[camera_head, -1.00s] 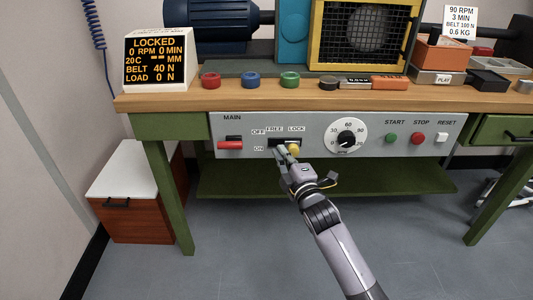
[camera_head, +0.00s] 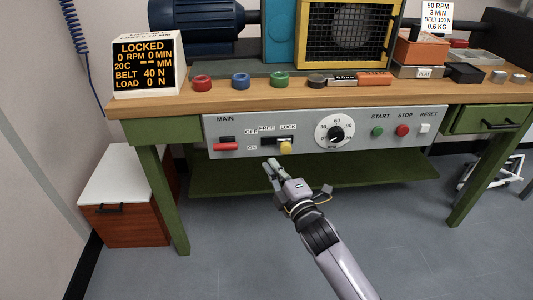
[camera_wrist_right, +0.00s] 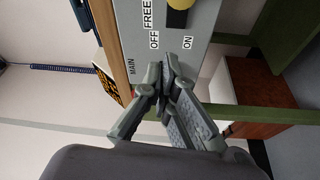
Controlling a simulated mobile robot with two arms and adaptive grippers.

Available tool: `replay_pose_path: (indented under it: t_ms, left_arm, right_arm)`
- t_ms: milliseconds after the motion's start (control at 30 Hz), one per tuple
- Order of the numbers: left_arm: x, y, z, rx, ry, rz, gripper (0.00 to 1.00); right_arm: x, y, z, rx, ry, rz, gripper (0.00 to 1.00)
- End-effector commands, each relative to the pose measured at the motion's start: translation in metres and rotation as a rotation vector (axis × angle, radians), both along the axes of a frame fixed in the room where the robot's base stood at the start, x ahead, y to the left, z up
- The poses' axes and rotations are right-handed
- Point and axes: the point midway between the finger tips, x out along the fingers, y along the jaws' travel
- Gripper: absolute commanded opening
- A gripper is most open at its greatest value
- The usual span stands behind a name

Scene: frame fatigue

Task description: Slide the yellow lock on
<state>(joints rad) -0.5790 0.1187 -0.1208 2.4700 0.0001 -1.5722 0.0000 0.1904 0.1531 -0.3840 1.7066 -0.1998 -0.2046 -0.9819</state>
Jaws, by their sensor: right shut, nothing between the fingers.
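The yellow lock (camera_head: 286,147) is a small knob on a dark slider slot in the grey control panel (camera_head: 310,158). It sits at the right end of the slot, under the LOCK label. My right gripper (camera_head: 270,164) is shut and empty, in front of the panel, a little below and left of the lock and apart from it. In the right wrist view the shut fingers (camera_wrist_right: 168,78) show below the yellow lock (camera_wrist_right: 180,4), which is cut by the top edge. My left gripper is not in view.
A display (camera_head: 146,64) on the bench reads LOCKED. A red MAIN switch (camera_head: 226,146) is left of the lock, and a dial (camera_head: 335,132) is to its right. START (camera_head: 377,131) and STOP (camera_head: 403,130) buttons are further right. The space before the panel is clear.

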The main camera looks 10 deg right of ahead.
Motion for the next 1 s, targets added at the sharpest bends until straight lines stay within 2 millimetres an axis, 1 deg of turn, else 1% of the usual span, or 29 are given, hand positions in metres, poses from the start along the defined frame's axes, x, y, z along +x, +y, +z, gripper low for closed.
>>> replay_pose_path:
  t_ms: [33, 67, 100, 233, 800, 867, 933, 967, 1000]
  left_arm:
    - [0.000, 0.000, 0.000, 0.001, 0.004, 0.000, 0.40]
    - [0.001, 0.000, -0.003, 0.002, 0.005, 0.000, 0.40]
    - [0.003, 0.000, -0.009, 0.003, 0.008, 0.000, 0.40]
    - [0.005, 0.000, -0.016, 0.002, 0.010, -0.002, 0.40]
    - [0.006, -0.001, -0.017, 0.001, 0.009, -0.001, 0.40]
    - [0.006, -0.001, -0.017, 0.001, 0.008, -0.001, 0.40]
    - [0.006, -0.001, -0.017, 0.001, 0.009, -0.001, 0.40]
    - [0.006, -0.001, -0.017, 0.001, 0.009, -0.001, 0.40]
    - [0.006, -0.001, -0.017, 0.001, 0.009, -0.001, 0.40]
  right_arm:
    - [-0.009, -0.003, 0.000, -0.001, 0.002, 0.000, 0.00]
    - [-0.012, -0.004, 0.000, 0.000, 0.002, 0.000, 0.00]
    - [-0.017, -0.006, -0.001, 0.001, 0.001, 0.000, 0.00]
    - [-0.026, -0.009, -0.001, 0.000, 0.000, 0.000, 0.00]
    - [-0.029, -0.010, -0.003, 0.004, 0.006, -0.002, 0.00]
    - [-0.032, -0.013, -0.009, 0.023, 0.035, -0.011, 0.00]
    - [-0.040, -0.020, -0.023, 0.074, 0.114, -0.039, 0.00]
    - [-0.046, -0.025, -0.032, 0.106, 0.162, -0.057, 0.00]
    - [-0.057, -0.033, -0.047, 0.159, 0.242, -0.089, 0.00]
